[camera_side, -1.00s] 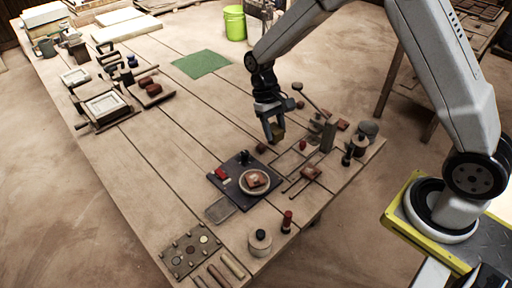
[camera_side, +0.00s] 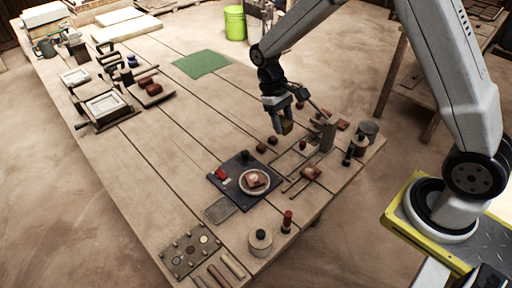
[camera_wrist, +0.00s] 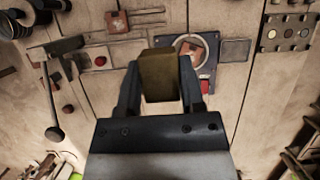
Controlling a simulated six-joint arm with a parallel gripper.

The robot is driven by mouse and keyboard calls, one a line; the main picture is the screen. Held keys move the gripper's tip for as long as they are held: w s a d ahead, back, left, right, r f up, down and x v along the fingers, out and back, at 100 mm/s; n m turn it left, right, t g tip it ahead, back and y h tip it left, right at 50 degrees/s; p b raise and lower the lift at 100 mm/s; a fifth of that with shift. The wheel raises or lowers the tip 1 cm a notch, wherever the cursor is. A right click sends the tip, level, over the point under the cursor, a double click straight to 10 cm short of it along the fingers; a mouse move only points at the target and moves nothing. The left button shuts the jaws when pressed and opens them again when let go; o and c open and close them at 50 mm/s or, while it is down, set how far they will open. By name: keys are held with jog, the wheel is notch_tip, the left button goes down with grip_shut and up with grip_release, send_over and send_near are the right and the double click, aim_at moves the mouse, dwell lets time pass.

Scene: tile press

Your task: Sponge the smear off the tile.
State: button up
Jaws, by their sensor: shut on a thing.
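My gripper (camera_side: 281,122) is shut on a yellow-brown sponge block (camera_side: 287,127) and holds it above the table, behind the tile. In the wrist view the sponge (camera_wrist: 160,77) sits between the two dark fingers. The tile (camera_side: 257,179) is reddish brown with a pale smear on top. It lies on a round whitish plate (camera_side: 243,186) on a dark board (camera_side: 221,188). In the wrist view the held sponge partly covers the board, and the round plate (camera_wrist: 205,47) shows just beyond it. The sponge and tile are apart.
A red block (camera_side: 221,174) and a dark knob (camera_side: 245,157) are on the board. Bottles, jars and a wooden post (camera_side: 328,137) crowd the right edge. A green mat (camera_side: 202,64) lies at the back. The middle of the table is mostly clear.

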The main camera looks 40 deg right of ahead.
aim_at(249, 180)
jog(key=w+a+f+n+h, duration=0.1)
jog(key=w+a+f+n, duration=0.2)
jog(key=a+f+n, duration=0.1)
jog(key=w+a+f+n+t+h, duration=0.1)
jog(key=w+a+f+n+h, duration=0.1)
jog(key=f, duration=0.5)
jog(key=w+a+n, duration=0.1)
jog(key=a+n, duration=0.1)
jog(key=shift+w+f+n, duration=0.15)
jog(key=shift+f+n, duration=0.05)
jog(key=shift+n, duration=0.2)
jog(key=shift+a+f, duration=0.1)
jog(key=shift+f, duration=0.05)
jog(key=shift+f, duration=3.65)
jog(key=shift+s+d+f, duration=0.25)
jog(key=shift+s+d, duration=0.05)
jog(key=shift+d, duration=0.4)
jog(key=shift+s+d, duration=0.3)
jog(key=shift+d, duration=0.4)
jog(key=shift+s+d, duration=0.3)
jog(key=shift+d, duration=0.35)
jog(key=shift+s+d, duration=0.3)
jog(key=shift+d, duration=0.4)
jog(key=shift+w+a, duration=0.4)
jog(key=shift+a, duration=0.55)
jog(key=shift+w+a, duration=0.4)
jog(key=shift+a, duration=0.55)
jog(key=shift+w+a, duration=0.4)
jog(key=shift+a, duration=0.55)
notch_tip(249, 180, up, 8)
